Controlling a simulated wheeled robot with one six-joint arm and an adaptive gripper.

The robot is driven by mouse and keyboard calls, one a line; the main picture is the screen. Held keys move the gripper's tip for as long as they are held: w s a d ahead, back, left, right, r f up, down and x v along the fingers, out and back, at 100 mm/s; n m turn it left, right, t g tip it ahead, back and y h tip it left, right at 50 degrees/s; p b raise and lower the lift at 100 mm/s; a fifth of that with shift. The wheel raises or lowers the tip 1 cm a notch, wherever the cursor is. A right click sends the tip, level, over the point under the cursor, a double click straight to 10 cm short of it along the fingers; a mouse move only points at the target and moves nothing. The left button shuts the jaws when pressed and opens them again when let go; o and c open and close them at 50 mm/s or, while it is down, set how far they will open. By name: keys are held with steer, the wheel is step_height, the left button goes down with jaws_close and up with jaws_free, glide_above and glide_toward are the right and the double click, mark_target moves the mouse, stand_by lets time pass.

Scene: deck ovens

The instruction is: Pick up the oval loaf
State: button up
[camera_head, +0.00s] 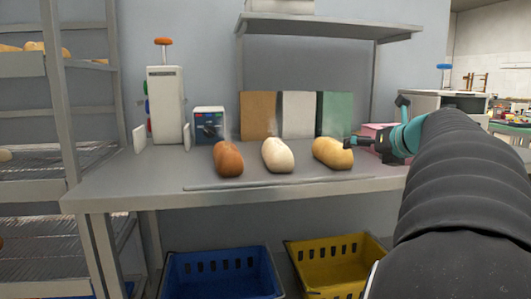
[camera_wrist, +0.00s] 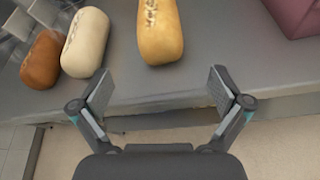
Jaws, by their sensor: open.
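Three elongated loaves lie in a row on the grey table (camera_head: 120,188). The left one is brown (camera_head: 228,158), the middle one is pale cream (camera_head: 278,155), and the right one is golden yellow (camera_head: 332,153). Which of them is meant by the oval loaf I cannot tell for sure. My gripper (camera_wrist: 162,88) is open and empty. In the wrist view the golden loaf (camera_wrist: 160,35) lies ahead, in line with the gap between the fingers and apart from them. The cream loaf (camera_wrist: 85,42) and brown loaf (camera_wrist: 42,60) are farther left.
Brown, white and green boards (camera_head: 334,114) stand behind the loaves. A pink box (camera_head: 374,130) sits to the right, partly behind my gripper. A blue crate (camera_head: 222,274) and a yellow crate (camera_head: 338,262) stand under the table. A rack (camera_head: 62,110) is at left.

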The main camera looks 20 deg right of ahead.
mark_target(337, 154)
steer(key=shift+w+d+f, duration=0.15)
steer(key=shift+w+d, duration=0.1)
steer(key=shift+w, duration=0.15)
steer(key=x, duration=1.2)
steer(key=shift+w+a, duration=0.1)
steer(key=shift+w, duration=0.35)
steer(key=c, duration=1.3)
steer(key=shift+c, duration=0.4)
